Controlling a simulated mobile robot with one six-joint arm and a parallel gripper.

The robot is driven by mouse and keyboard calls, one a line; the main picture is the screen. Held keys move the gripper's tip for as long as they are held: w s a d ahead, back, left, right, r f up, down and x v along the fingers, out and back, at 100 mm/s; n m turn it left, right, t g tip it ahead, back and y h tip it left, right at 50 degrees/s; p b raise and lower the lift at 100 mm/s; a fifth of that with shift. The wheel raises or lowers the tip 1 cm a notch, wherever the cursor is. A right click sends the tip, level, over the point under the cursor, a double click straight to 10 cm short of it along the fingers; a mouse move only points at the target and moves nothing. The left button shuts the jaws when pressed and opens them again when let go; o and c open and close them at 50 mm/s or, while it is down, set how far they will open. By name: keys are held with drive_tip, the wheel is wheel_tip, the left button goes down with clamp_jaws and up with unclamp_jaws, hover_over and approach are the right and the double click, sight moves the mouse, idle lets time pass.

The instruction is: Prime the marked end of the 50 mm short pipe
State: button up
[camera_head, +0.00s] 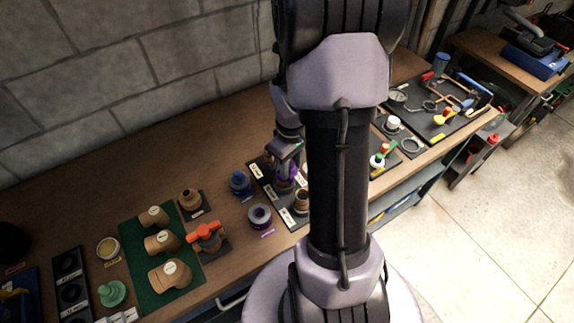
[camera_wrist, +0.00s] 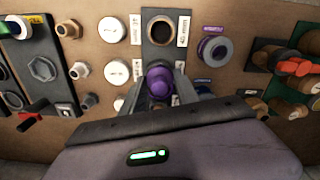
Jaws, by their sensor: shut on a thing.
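My gripper (camera_wrist: 160,76) is shut on a purple round-topped piece (camera_wrist: 158,82), which looks like the primer's dauber cap. In the head view the purple piece (camera_head: 286,172) shows over the black pipe board (camera_head: 268,186), partly behind my arm. A tan short pipe (camera_head: 301,200) stands upright at the board's near end. It also shows in the wrist view as a tan ring (camera_wrist: 161,18) with a dark mouth, apart from the held piece. What lies directly under the held piece is hidden. A purple-rimmed can (camera_head: 259,217) stands left of the board; it also shows in the wrist view (camera_wrist: 215,48).
A blue can (camera_head: 239,183) stands close to the board's left side. Further left are an orange-handled valve (camera_head: 206,236) and a green mat (camera_head: 140,262) with tan fittings. Right of my arm, small trays (camera_head: 385,160) hold parts. The stone wall (camera_head: 130,60) bounds the back.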

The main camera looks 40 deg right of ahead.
drive_tip(key=shift+s+d, duration=0.1)
drive_tip(key=shift+s+a, duration=0.2)
drive_tip(key=shift+s, duration=0.25)
wheel_tip(320, 180, up, 7)
drive_tip(key=p, duration=0.5)
drive_tip(key=shift+r+p, duration=0.1)
drive_tip(key=shift+p, duration=0.3)
